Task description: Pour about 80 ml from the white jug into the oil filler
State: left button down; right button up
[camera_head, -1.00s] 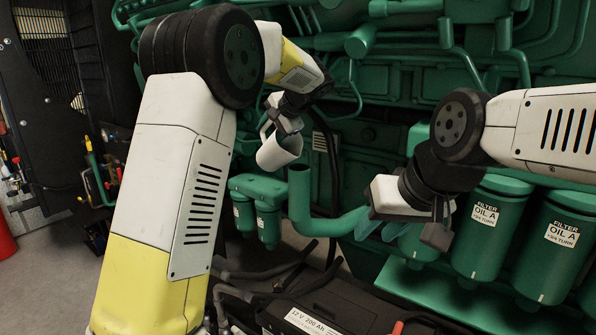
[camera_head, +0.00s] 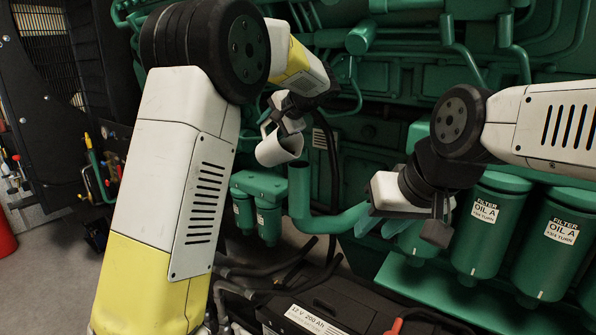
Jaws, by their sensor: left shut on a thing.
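The white jug (camera_head: 279,150) hangs tilted, its mouth towards the right. My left gripper (camera_head: 285,118) is shut on it at its upper side, near the handle. The oil filler (camera_head: 300,190) looks to be the green upright pipe with a bend to the right at its foot. The jug's mouth side is just above the pipe's top and looks close to it; the exact gap cannot be told. No stream of liquid shows, and the jug's inside is hidden. My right gripper (camera_head: 370,226) is beside the pipe's bent lower part; its fingers are partly hidden.
Green oil filters (camera_head: 484,230) with labels stand on the right. Smaller green filters (camera_head: 268,220) are left of the pipe. A black battery (camera_head: 345,300) lies below with hoses around it. The green engine (camera_head: 420,90) fills the back. Bare floor (camera_head: 50,260) shows at the left.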

pick_arm(q)
jog(key=shift+s+d+r+t+y+p, duration=0.15)
jog(key=shift+r+t+y+p, duration=0.1)
jog(key=shift+r+p, duration=0.15)
jog(key=shift+s+d+r+t+y+p, duration=0.15)
jog(key=shift+r+t+y+p, duration=0.1)
jog(key=shift+r, duration=0.15)
dwell(0.4)
jog(key=shift+s+d+r+t+y+p, duration=0.1)
jog(key=shift+s+r+t+y+p, duration=0.2)
jog(key=shift+p, duration=0.4)
jog(key=shift+d+r+t+y+p, duration=0.1)
jog(key=shift+r+p, duration=0.3)
jog(key=shift+p, duration=0.3)
dwell(1.4)
jog(key=f, duration=0.1)
jog(key=w+a+f+g+h, duration=0.1)
jog(key=f+g+h, duration=0.1)
jog(key=shift+w+a, duration=0.2)
jog(key=shift+a, duration=0.1)
jog(key=shift+w+f+g, duration=0.1)
jog(key=shift+f+g, duration=0.1)
jog(key=shift+g, duration=0.1)
jog(key=shift+d+h, duration=0.15)
jog(key=shift+h, duration=0.15)
